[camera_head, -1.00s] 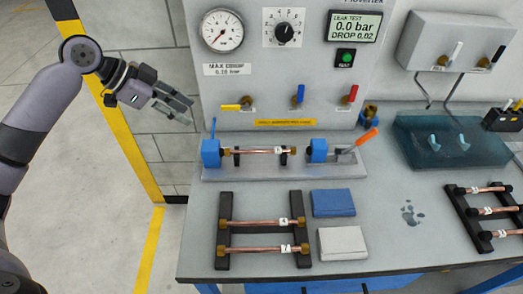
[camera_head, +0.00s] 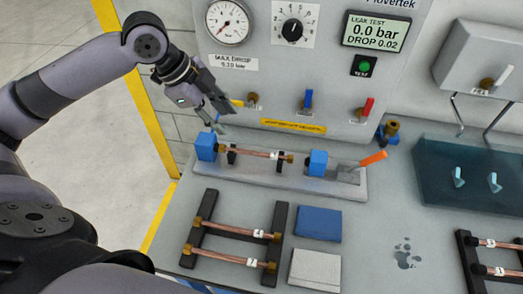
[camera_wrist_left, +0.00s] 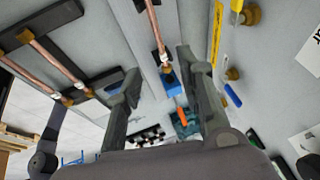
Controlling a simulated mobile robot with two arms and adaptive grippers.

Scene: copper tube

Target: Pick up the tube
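A copper tube (camera_head: 250,152) with brass ends and a white tag lies in the test fixture, between two blue blocks (camera_head: 206,146). Two more copper tubes (camera_head: 232,229) lie across a black rack (camera_head: 274,222) in front of it. My left gripper (camera_head: 226,112) is open and empty, above and behind the fixture's left block, apart from the tube. In the left wrist view a copper tube (camera_wrist_left: 153,26) runs down between the open fingers (camera_wrist_left: 160,66), farther off than they are. My right gripper is not in view.
The panel with gauge (camera_head: 228,23) and coloured valve levers stands close behind the fixture. An orange-handled lever (camera_head: 373,158) is at the fixture's right. Blue and pale pads (camera_head: 318,223) lie beside the rack. A second rack with tubes (camera_head: 495,243) is at the right.

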